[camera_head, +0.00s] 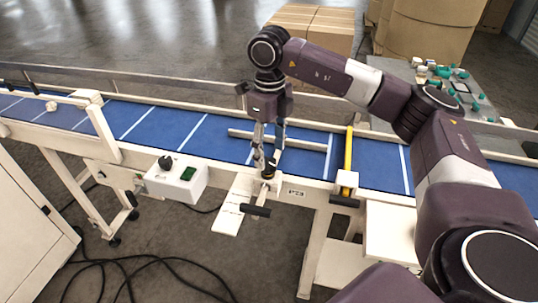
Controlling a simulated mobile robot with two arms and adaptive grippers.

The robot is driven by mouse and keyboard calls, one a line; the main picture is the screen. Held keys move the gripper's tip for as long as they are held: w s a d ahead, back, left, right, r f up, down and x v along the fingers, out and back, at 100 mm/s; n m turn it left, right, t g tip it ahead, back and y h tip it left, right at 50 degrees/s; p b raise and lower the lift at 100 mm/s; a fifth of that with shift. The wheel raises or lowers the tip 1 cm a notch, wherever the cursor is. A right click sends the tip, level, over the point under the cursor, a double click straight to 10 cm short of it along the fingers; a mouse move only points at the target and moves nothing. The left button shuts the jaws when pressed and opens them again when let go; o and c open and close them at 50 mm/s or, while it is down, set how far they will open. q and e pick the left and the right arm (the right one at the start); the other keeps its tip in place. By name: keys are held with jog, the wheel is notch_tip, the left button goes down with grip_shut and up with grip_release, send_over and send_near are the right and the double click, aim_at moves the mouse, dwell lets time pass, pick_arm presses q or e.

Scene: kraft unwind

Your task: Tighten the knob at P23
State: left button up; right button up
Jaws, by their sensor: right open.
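My right gripper (267,165) points down at the near rail of the blue conveyor, its fingers open. The P23 label (296,193) is on the front rail, just right of the fingertips. A small dark knob with a brass-coloured part (268,178) sits left of the label, directly under the fingertips. I cannot tell whether the fingers touch it. A black bar-shaped handle (256,211) sticks out below it. My left gripper is not in view.
The blue conveyor (204,140) has white cross lines and a metal guide bar (300,143). A yellow bar (348,150) with another black handle (344,201) stands to the right. A white control box (176,181) is at left. Cartons (311,28) stand behind.

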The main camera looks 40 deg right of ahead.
aim_at(270, 163)
jog(key=shift+f+p, duration=0.45)
jog(key=shift+f, duration=1.25)
jog(key=shift+c, duration=0.3)
jog(key=c, duration=1.1)
